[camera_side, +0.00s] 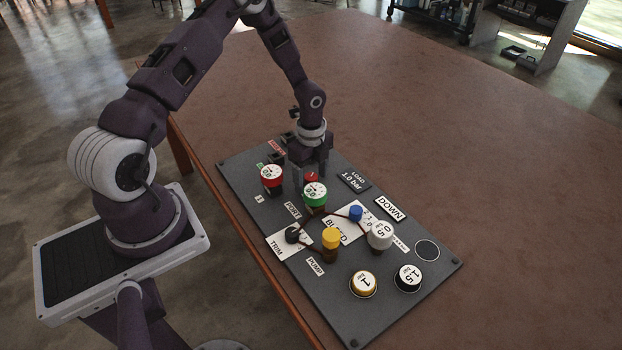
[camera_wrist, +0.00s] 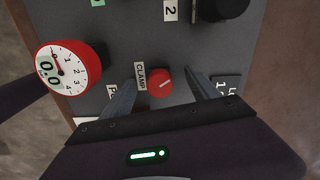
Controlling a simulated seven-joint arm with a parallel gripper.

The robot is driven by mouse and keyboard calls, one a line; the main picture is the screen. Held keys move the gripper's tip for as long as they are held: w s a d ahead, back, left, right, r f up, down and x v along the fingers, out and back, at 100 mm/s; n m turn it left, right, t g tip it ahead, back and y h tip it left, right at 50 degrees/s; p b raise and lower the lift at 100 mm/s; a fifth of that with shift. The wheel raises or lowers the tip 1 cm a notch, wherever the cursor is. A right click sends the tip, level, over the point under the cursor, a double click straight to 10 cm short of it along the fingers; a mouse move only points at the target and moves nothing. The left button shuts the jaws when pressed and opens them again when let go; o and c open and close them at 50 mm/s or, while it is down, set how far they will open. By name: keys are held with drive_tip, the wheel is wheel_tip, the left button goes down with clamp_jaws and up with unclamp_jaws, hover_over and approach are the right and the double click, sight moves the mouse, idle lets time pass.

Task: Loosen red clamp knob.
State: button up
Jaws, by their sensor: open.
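The red clamp knob (camera_wrist: 160,83) is a small round red knob with a white pointer line, next to a "CLAMP" label (camera_wrist: 140,76) on the grey panel. In the side view the knob (camera_side: 311,177) shows just below my gripper, between the red and green gauges. My gripper (camera_side: 308,180) points down over the panel, fingers apart. In the wrist view its two fingers (camera_wrist: 161,80) stand on either side of the knob, with gaps between them and it. I cannot tell their exact height against the knob.
Close to my gripper stand the red-rimmed gauge (camera_side: 271,175) and the green-rimmed gauge (camera_side: 315,194). Yellow (camera_side: 331,237), blue (camera_side: 355,213) and black (camera_side: 292,235) knobs and a white gauge (camera_side: 380,234) sit further along the panel (camera_side: 325,290). The brown table (camera_side: 500,160) is bare beyond it.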

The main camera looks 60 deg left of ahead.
drive_tip(key=m, duration=1.3)
drive_tip(key=shift+f, duration=0.1)
